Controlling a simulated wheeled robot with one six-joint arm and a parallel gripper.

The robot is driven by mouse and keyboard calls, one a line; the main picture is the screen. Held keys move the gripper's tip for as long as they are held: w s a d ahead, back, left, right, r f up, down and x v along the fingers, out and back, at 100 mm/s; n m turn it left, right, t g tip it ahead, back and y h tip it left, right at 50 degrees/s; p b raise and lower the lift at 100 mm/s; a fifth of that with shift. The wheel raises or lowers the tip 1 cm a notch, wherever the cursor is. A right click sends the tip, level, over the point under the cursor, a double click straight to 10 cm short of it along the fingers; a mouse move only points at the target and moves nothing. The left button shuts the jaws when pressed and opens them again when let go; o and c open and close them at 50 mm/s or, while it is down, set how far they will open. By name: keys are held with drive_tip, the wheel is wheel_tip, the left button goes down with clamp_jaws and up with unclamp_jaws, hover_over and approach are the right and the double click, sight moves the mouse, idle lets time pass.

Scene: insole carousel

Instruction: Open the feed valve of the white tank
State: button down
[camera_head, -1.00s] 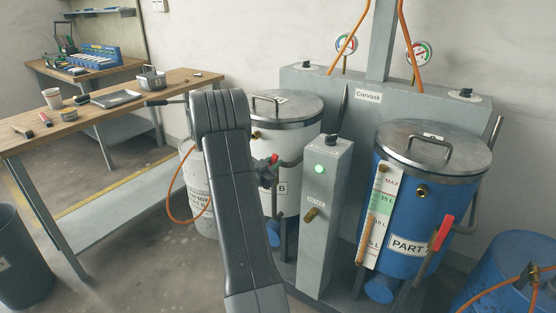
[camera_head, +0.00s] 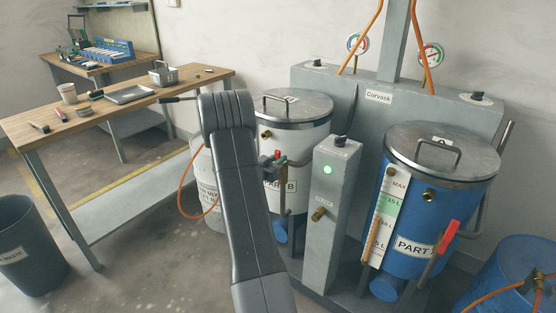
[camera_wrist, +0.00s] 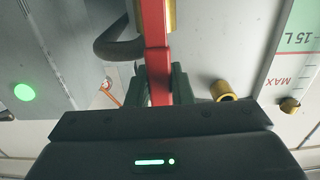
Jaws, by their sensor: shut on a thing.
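The white tank (camera_head: 302,133), labelled PART B, stands behind my arm at the middle of the head view. Its red valve lever (camera_head: 281,155) shows just right of my arm at the tank's front. My gripper (camera_head: 270,162) is at this lever, partly hidden by my arm. In the wrist view, the red lever (camera_wrist: 154,35) runs down from the top between the dark fingers of my gripper (camera_wrist: 158,85), which are shut on it. A brass part of the valve shows beside the lever at the top. The valve body is mostly hidden in the head view.
A grey post (camera_head: 329,225) with a green light stands right of the white tank. The blue tank (camera_head: 414,222) with its own red lever (camera_head: 446,237) is farther right. A wooden bench (camera_head: 110,110) and a waste bin (camera_head: 30,245) are left.

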drive_tip(key=c, duration=1.3)
unclamp_jaws()
drive_tip(key=shift+a, duration=0.1)
drive_tip(key=v, duration=1.3)
drive_tip(key=shift+s+a, duration=0.25)
drive_tip(key=shift+s, duration=0.1)
drive_tip(key=x, duration=1.3)
drive_tip(key=shift+w+d, duration=0.4)
